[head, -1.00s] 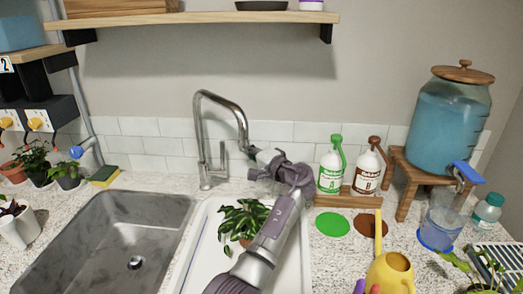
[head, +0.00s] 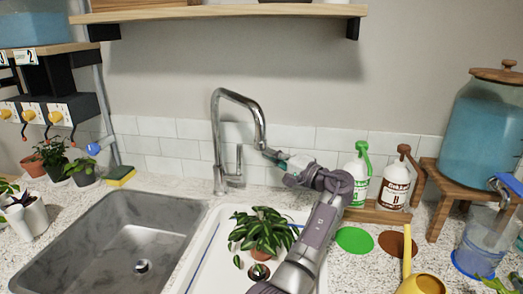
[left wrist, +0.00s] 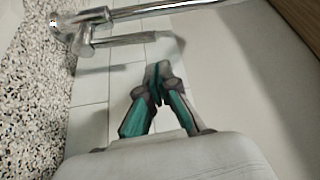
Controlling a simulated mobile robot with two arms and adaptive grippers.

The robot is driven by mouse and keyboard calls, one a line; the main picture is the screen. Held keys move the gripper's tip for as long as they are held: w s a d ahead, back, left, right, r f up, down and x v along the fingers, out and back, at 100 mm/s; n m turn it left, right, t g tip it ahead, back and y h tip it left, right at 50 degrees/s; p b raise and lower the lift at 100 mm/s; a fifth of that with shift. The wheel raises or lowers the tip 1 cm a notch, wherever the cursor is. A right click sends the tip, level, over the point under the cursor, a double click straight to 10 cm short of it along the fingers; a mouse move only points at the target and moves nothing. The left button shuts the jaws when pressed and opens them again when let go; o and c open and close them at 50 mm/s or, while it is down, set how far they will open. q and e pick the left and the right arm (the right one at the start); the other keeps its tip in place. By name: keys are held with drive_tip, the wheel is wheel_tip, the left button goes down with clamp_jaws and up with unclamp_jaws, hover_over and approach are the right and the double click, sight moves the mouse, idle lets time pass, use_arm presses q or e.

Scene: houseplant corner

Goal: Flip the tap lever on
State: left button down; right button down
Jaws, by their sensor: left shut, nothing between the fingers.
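The chrome tap (head: 217,130) stands behind the sinks, its arched spout reaching right and down. Its lever (head: 239,160) is a thin upright bar just right of the tap body. In the left wrist view the lever (left wrist: 130,41) lies alongside the tap body (left wrist: 190,7), ahead of the fingers. My left gripper (head: 268,153) is shut and empty, pointing left beside the spout's end. Its fingertips (left wrist: 158,75) meet in the left wrist view, with a gap visible between them and the lever. My right gripper is not in view.
A potted plant (head: 262,232) stands in the white basin, below my arm. A grey sink (head: 100,240) is left of it. Green (head: 359,176) and brown (head: 395,184) labelled bottles stand right of my wrist. A shelf (head: 230,11) hangs above.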

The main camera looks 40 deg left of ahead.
use_arm(q)
drive_tip(key=a+p, duration=0.1)
drive_tip(key=a, duration=0.8)
drive_tip(key=shift+r+p, duration=0.3)
drive_tip(key=shift+r, duration=0.15)
drive_tip(key=shift+d, duration=0.1)
